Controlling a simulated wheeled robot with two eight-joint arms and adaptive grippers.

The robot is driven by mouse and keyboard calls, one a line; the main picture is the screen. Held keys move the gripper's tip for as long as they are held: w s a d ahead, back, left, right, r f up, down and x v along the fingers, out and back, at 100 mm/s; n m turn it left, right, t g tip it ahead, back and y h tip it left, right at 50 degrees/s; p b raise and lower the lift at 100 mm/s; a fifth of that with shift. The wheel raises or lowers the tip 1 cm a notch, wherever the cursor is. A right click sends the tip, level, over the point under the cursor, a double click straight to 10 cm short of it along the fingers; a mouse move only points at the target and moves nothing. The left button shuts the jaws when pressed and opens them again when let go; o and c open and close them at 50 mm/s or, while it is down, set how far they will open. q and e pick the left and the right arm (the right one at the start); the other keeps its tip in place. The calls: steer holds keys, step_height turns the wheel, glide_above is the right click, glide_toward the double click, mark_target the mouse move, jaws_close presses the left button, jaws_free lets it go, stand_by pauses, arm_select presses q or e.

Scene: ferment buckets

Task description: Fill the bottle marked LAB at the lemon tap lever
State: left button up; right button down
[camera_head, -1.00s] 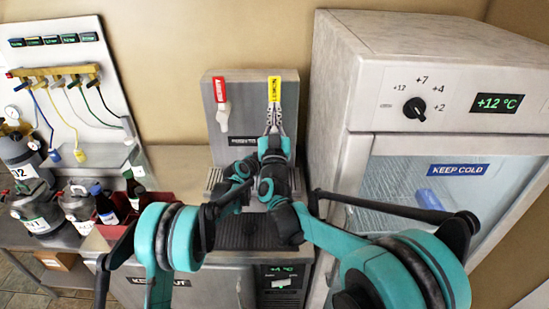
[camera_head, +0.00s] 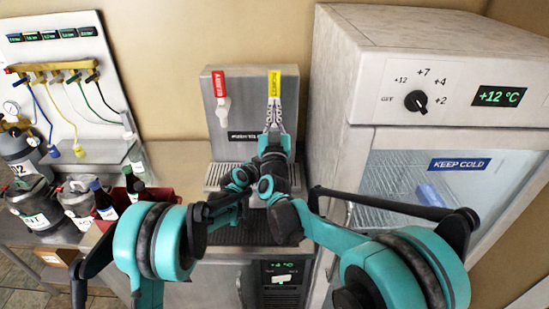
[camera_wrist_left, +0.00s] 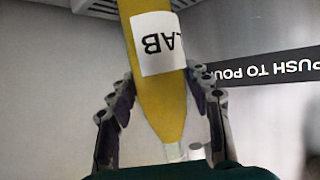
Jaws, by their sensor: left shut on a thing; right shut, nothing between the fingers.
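The bottle marked LAB (camera_wrist_left: 152,85) shows in the left wrist view, with a white label upside down in the picture and yellow through its visible part. Its pale neck (camera_wrist_left: 173,152) points to the bottom of that picture. My left gripper (camera_wrist_left: 162,82) is shut on the bottle, one finger on each side. In the head view the bottle and left gripper are hidden behind my arms. The lemon tap lever (camera_head: 274,86), with a yellow tag, is on the dispenser's right side. My right gripper (camera_head: 274,120) is shut, its fingertips at the lever's lower end; contact cannot be told.
The steel dispenser (camera_head: 240,105) also has a red-tagged tap (camera_head: 222,95). A drip grille (camera_head: 213,177) lies below. A tall fridge (camera_head: 335,120) stands close on the right. A red crate with bottles (camera_head: 152,197) and several grey kegs (camera_head: 30,205) are at left.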

arm_select(q)
steer(key=s, duration=0.8)
steer(key=shift+s+b, duration=0.35)
stand_by(0.4)
